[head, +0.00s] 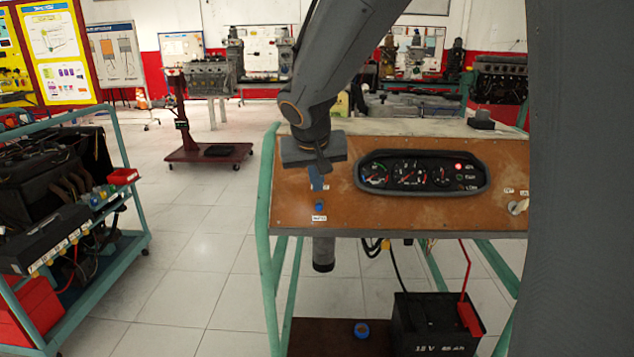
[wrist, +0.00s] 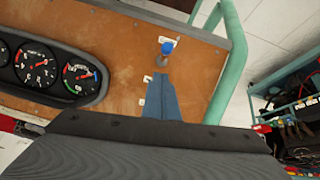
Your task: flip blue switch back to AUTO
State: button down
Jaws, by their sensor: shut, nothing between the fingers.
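The blue switch (head: 319,206) is on the lower left of the brown panel, just above a small white label whose text I cannot read surely. In the wrist view the blue switch (wrist: 167,47) has a blue cap leaning toward that label, away from my gripper, with a small grey round base. My gripper (head: 318,188) is in front of the panel just above the switch, its bluish fingers together and empty. In the wrist view the fingertips (wrist: 161,76) point at the switch, with a small gap in the picture. The fingers partly cover another white label.
The gauge cluster (head: 422,173) with a lit red lamp is right of my gripper. A teal frame (head: 266,215) edges the panel. A black battery (head: 432,325) stands below. An engine cart (head: 70,215) is at left, with clear tiled floor between.

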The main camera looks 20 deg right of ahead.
jog(key=s+a+r+p, duration=0.1)
jog(key=s+a+r, duration=0.2)
jog(key=s+r, duration=0.4)
jog(key=shift+s+a+r, duration=0.3)
jog(key=shift+s+r, duration=0.05)
jog(key=shift+s, duration=0.1)
jog(key=s+d+f+n+g+y+p, duration=0.1)
jog(key=s+d+f+g+p, duration=0.1)
jog(key=s+f, duration=0.6)
jog(key=s+d+f+n+g+y+p, duration=0.1)
jog(key=s+f+g, duration=0.3)
jog(key=s+f, duration=0.4)
jog(key=s+d+p, duration=0.1)
jog(key=s, duration=0.2)
jog(key=shift+f, duration=0.15)
